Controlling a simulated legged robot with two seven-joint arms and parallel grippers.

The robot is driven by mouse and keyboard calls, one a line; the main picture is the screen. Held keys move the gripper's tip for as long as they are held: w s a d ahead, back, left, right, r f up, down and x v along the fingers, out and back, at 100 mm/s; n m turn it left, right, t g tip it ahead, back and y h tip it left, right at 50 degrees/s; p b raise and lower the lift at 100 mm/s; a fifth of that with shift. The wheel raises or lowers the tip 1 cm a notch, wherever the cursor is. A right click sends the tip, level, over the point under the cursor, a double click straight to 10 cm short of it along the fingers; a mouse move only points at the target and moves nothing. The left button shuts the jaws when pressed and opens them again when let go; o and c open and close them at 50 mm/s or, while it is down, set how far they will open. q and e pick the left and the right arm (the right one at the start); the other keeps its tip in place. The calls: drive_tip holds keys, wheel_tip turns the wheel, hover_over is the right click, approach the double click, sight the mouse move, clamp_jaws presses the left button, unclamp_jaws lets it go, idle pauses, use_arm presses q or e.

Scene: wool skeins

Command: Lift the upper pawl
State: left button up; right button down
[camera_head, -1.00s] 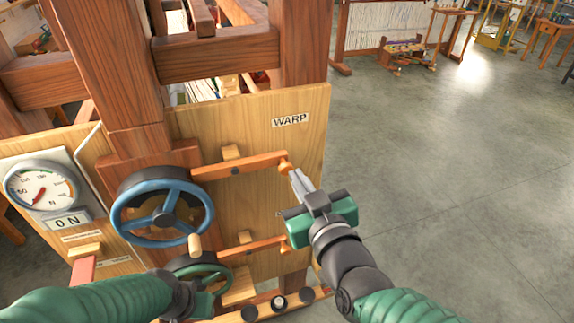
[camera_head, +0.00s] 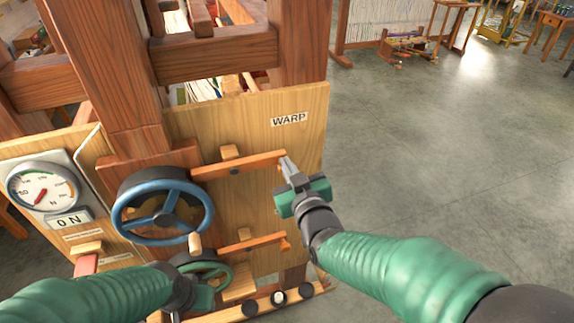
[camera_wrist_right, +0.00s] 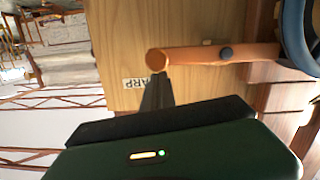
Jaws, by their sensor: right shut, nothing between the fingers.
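The upper pawl (camera_head: 235,166) is an orange-brown wooden bar on the WARP panel, tilted up slightly to the right. In the wrist view it (camera_wrist_right: 200,54) runs sideways and ends in a round knob (camera_wrist_right: 157,61). My right gripper (camera_head: 286,161) is shut and empty, its tips at the pawl's knobbed end, partly covering it in the head view. In the wrist view its tips (camera_wrist_right: 158,78) overlap the knob's edge; I cannot tell whether they touch. My left gripper (camera_head: 204,292) is at the green handwheel (camera_head: 222,272), its fingers not clear.
The lower pawl (camera_head: 250,243) is below, on the same panel (camera_head: 302,150). The blue handwheel (camera_head: 162,240) with its wooden handle stands to the left. A gauge (camera_head: 42,187) and an ON sign (camera_head: 68,221) are farther left. Open grey floor lies right of the panel.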

drive_tip(key=shift+d, duration=0.15)
wheel_tip(320, 180, down, 6)
drive_tip(key=m+b, duration=0.2)
drive_tip(key=b, duration=0.8)
drive_tip(key=shift+f+m+y+b, duration=0.2)
drive_tip(key=shift+m+y+b, duration=0.1)
drive_tip(key=shift+m+b, duration=0.1)
